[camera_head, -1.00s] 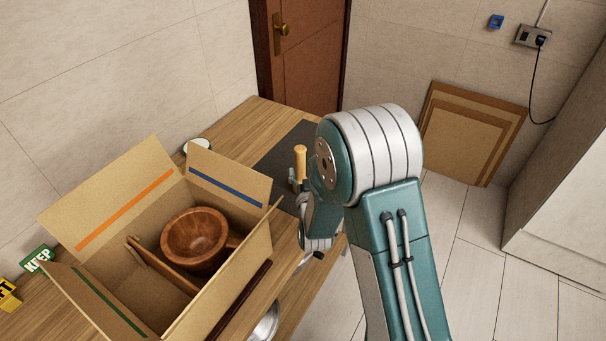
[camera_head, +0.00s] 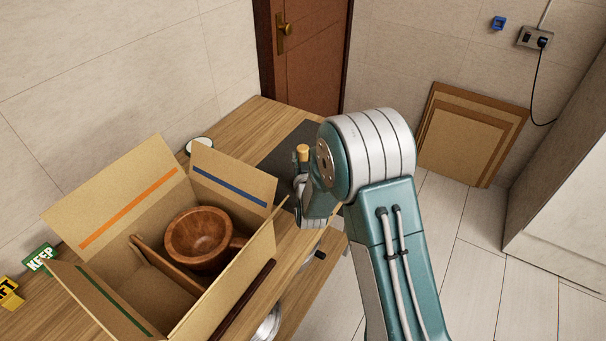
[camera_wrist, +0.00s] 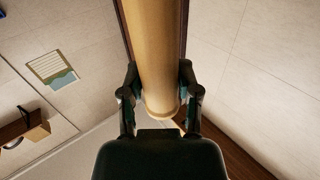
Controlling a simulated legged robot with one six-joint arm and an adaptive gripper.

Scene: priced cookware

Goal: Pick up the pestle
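The pestle is a pale wooden rod with a rounded end. In the head view only its upper end (camera_head: 303,152) shows, above the dark mat and left of my arm. In the wrist view the pestle (camera_wrist: 160,55) runs down between both fingers to near the palm. My gripper (camera_wrist: 160,88) is shut on it, one finger on each side. In the head view my gripper (camera_head: 303,190) is partly hidden by my wrist. The pestle's lower part is hidden, so I cannot tell there whether it touches the mat.
An open cardboard box (camera_head: 262,245) holds a brown wooden mortar (camera_head: 192,238) and a wooden piece (camera_head: 165,262). A dark mat (camera_head: 272,165) lies on the wooden counter (camera_head: 250,118). A round white item (camera_head: 200,145) is behind the box. KEEP (camera_head: 40,258) and GIFT (camera_head: 10,292) signs stand left.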

